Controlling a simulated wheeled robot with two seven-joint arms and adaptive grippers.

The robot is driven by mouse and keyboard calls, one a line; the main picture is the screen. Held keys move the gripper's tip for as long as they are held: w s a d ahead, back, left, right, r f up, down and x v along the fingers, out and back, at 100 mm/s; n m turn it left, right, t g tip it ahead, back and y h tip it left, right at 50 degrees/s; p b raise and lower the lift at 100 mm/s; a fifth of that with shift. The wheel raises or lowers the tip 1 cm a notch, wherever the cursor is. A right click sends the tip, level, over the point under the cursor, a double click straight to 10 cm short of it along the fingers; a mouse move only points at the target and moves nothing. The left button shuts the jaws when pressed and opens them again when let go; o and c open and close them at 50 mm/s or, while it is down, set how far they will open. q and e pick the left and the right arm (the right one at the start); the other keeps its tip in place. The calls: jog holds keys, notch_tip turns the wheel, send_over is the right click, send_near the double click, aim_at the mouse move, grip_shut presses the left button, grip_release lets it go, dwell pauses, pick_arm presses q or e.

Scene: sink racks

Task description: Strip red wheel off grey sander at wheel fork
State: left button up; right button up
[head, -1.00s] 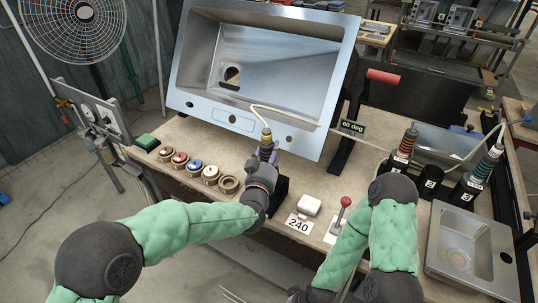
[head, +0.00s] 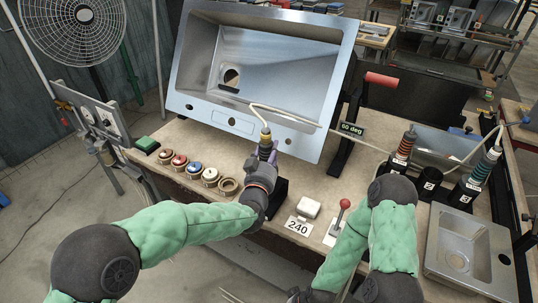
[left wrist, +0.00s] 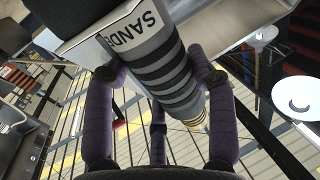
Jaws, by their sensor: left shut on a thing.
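The grey sander (head: 265,150) stands upright near the table's front edge, before the tilted sink. My left gripper (head: 262,166) is shut around its body. In the left wrist view the sander's dark-ringed grey body (left wrist: 168,72) is between my purple fingers, with part of its printed label showing. The sander's lower end is hidden, and I see no wheel on it. A red disc (head: 180,161) sits in a row of round holders on the table to the left. I cannot clearly identify the wheel fork.
A large steel sink (head: 262,70) leans behind the sander. A pale hose runs from the sander's top. A small sink (head: 466,250) lies at far right.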

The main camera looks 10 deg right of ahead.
pick_arm(q)
jog(key=shift+r, duration=0.25)
